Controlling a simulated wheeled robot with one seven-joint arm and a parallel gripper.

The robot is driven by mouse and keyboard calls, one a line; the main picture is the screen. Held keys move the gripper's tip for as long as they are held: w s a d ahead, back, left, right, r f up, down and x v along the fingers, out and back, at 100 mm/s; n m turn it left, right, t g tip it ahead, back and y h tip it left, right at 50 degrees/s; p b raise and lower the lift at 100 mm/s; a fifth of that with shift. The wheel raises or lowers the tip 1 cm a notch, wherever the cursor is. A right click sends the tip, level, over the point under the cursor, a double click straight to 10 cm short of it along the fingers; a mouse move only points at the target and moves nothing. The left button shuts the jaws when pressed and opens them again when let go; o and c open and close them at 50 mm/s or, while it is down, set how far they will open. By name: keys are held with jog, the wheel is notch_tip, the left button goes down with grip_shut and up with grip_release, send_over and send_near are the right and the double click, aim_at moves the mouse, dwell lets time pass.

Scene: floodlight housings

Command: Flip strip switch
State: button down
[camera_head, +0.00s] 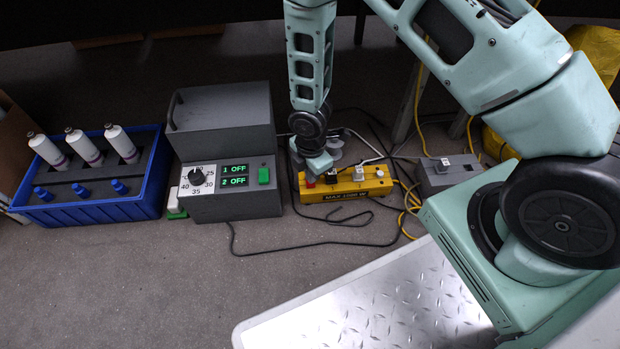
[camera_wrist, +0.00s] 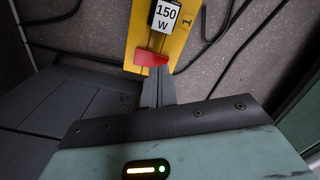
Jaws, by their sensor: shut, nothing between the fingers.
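The yellow power strip (camera_head: 350,192) lies on the floor right of the grey control box, with a "MAX" label on its front. Its red switch (camera_wrist: 148,59) is at the strip's near end in the wrist view; in the head view it shows at the strip's left end (camera_head: 310,181). My gripper (camera_head: 317,168) points down over that end. In the wrist view my gripper (camera_wrist: 157,80) is shut and empty, its fingertips right at the red switch. I cannot tell whether they touch it. A plug marked 150 W (camera_wrist: 164,16) sits in the strip beyond the switch.
The grey control box (camera_head: 235,204) has a dial, a green button and displays reading 1 OFF and 2 OFF. A blue crate (camera_head: 92,211) with white bottles stands at left. A grey box (camera_head: 447,178) is right of the strip. Cables cross the floor around the strip.

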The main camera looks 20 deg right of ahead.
jog(key=shift+f+b, duration=0.45)
jog(key=shift+f, duration=0.45)
dwell(0.6)
jog(key=shift+r, duration=0.1)
notch_tip(320, 180, up, 7)
jog(key=p, duration=0.7)
dwell(0.5)
